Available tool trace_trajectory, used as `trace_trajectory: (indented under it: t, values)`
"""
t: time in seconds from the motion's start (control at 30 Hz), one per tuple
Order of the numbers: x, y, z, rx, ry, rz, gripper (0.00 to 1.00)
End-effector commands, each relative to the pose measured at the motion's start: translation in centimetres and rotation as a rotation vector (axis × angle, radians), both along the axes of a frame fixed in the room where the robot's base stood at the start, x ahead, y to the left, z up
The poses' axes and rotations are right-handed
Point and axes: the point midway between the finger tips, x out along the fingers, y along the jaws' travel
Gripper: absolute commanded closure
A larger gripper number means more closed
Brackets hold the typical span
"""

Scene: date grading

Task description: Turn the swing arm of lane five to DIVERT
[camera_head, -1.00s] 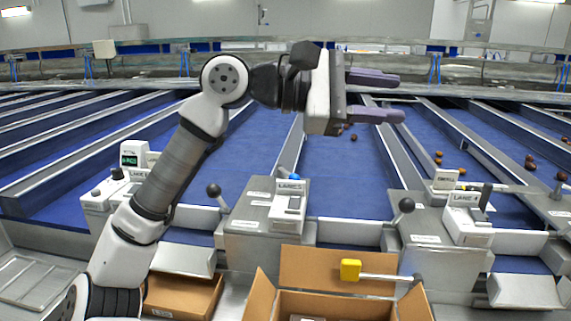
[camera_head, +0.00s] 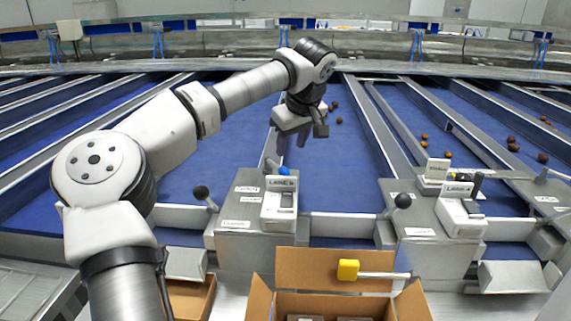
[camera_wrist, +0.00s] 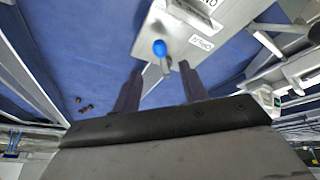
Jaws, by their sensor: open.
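The lane five unit, a grey housing (camera_head: 240,240) with a white box labelled LANE 5 (camera_head: 279,208), stands at the centre. A short arm with a blue knob (camera_head: 283,171) sits at its back edge by the blue belt. My gripper (camera_head: 279,158) hangs over that edge, fingers pointing down, open and empty. In the wrist view the blue knob (camera_wrist: 160,48) shows just beyond and between the two fingertips (camera_wrist: 160,66), apart from both. Small plates (camera_wrist: 201,42) lie on the housing beside it; I cannot read them surely.
Black ball levers stand left (camera_head: 201,192) and right (camera_head: 402,200). A neighbouring lane unit (camera_head: 460,215) is at right. Dates (camera_head: 335,106) lie on the belt behind my gripper.

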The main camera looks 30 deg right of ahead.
Motion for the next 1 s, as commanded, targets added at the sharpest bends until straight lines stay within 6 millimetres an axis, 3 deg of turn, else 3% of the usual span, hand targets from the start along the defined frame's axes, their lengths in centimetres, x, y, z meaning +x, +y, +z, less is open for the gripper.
trace_trajectory:
  t: [0.2, 0.43, 0.87, 1.0]
  values:
    - [1.8, -0.3, -4.2, 0.0, 0.005, 0.0, 0.57]
    - [3.0, -0.5, -7.3, -0.002, 0.004, -0.001, 0.57]
    - [3.4, -0.6, -8.3, -0.003, 0.002, -0.001, 0.57]
    - [3.4, -0.6, -8.3, -0.003, 0.002, -0.001, 0.75]
